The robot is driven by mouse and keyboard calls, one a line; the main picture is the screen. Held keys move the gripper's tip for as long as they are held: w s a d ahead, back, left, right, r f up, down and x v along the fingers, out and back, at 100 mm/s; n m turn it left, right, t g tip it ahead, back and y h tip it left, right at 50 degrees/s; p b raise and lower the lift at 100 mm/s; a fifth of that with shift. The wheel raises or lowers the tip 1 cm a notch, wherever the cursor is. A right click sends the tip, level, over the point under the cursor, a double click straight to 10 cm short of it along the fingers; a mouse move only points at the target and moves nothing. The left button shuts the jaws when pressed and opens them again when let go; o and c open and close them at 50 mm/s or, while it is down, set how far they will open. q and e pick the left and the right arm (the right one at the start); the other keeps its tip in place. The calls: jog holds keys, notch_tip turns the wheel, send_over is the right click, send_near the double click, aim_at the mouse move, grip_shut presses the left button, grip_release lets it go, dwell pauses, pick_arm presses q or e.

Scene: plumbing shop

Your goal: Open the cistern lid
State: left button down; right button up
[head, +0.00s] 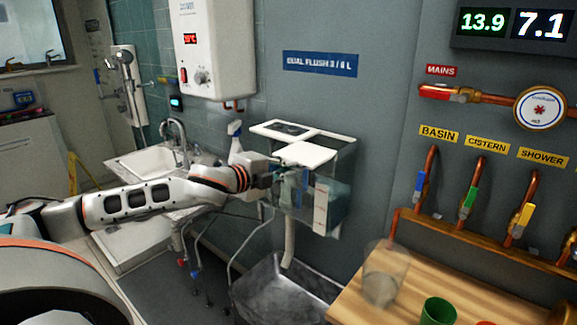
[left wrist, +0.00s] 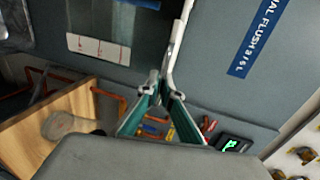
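The clear-walled cistern (head: 334,192) hangs on the grey wall below the dual-flush sign. Its white lid (head: 305,153) lies across the top, roughly flat, with a dark-windowed white section (head: 283,129) behind it. My left gripper (head: 281,172) is at the lid's front left edge. In the left wrist view, the green-padded fingers (left wrist: 164,78) converge with their tips together at the thin white lid edge (left wrist: 178,38), and appear closed on it. The exact contact is small and partly hidden. The cistern front with its marked white strip (left wrist: 98,48) also shows there. My right gripper is not in view.
A wooden bench (head: 400,300) at lower right carries a clear cup (head: 384,275) and a green cup (head: 438,311). A metal trough (head: 285,290) stands below the cistern. A white basin (head: 150,165) is left. Copper pipes with coloured valves (head: 468,200) line the right wall.

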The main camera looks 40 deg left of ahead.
pick_arm(q)
jog(key=c, duration=2.3)
grip_release()
jog(key=shift+v, duration=5.95)
jog(key=shift+a+r, duration=0.1)
